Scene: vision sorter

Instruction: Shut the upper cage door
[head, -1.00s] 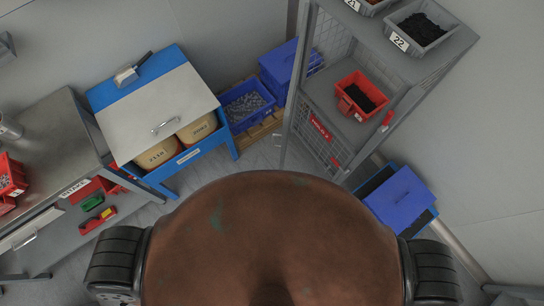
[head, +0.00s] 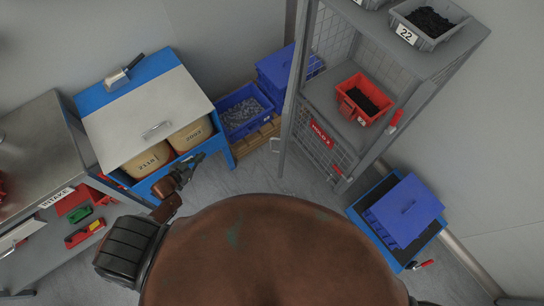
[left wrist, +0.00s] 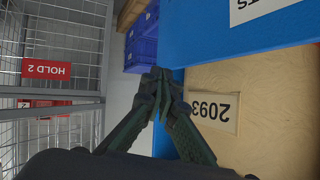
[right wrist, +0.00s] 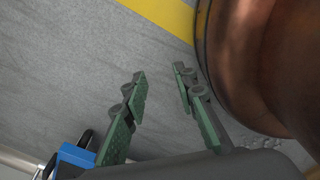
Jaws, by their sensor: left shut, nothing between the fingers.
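The grey wire cage (head: 420,62) stands at the right in the head view. Its upper bay is open to view, with a red bin (head: 350,104) on the shelf. My left gripper (head: 201,157) is shut and empty by the blue cabinet, apart from the cage. My right gripper (right wrist: 158,78) is open and empty.
The blue cabinet (head: 222,145) with tan drums is close to my left gripper. Blue crates (head: 242,110) stand between cabinet and cage. Bare floor (head: 255,170) lies before the door frame.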

